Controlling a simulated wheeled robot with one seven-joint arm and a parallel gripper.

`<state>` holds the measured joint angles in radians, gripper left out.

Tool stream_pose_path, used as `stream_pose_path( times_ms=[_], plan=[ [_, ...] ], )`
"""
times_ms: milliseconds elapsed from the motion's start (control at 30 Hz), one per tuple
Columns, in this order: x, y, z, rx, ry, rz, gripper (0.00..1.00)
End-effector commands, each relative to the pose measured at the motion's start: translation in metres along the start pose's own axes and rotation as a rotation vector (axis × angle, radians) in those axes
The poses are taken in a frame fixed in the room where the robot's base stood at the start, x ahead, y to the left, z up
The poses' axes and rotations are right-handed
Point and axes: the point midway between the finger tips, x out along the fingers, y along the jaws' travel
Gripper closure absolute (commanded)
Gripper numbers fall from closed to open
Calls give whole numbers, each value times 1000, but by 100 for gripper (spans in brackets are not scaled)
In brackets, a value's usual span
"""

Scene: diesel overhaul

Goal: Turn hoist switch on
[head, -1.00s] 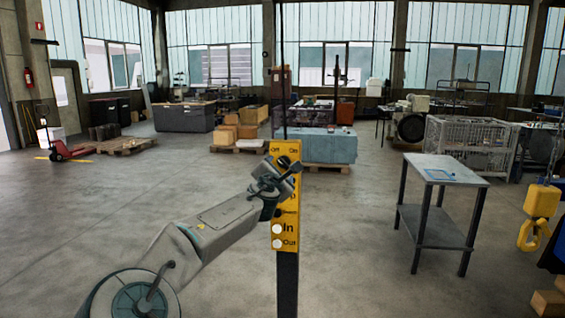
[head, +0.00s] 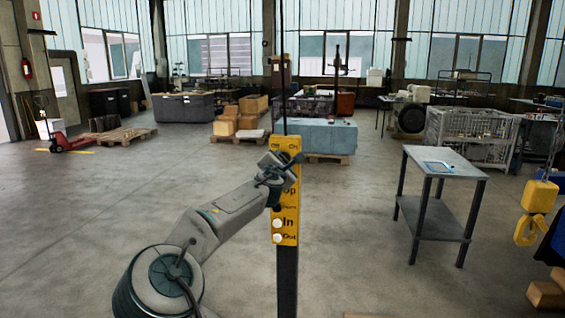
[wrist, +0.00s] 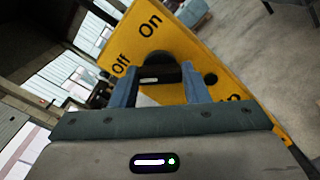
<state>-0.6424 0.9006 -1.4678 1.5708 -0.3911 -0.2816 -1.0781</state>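The yellow hoist control panel (head: 286,215) stands on a dark post, with Off and On printed at its top and labelled buttons below. Its dark round switch (wrist: 158,62) shows between the Off and On labels in the wrist view, with a bar and a pale mark on its near side. My gripper (wrist: 159,72) is at the switch, one finger on each side of the bar. The fingers are apart with the bar filling the gap. Whether they press on it is not clear. In the head view my gripper (head: 287,166) covers the switch.
A grey table (head: 440,161) stands to the right. A yellow hoist hook (head: 531,229) hangs at the far right. A blue-grey block (head: 325,135) on a pallet is behind the panel. The floor at left is clear up to a red pallet jack (head: 62,142).

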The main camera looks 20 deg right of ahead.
Motion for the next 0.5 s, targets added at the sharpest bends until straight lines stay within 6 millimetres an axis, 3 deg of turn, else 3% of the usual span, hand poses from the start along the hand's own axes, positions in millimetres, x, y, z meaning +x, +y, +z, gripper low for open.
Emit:
stream_pose_path(
  times_ms=[500],
  plan=[
    [0,-3,-2,110,-1,2,81]
  ],
)
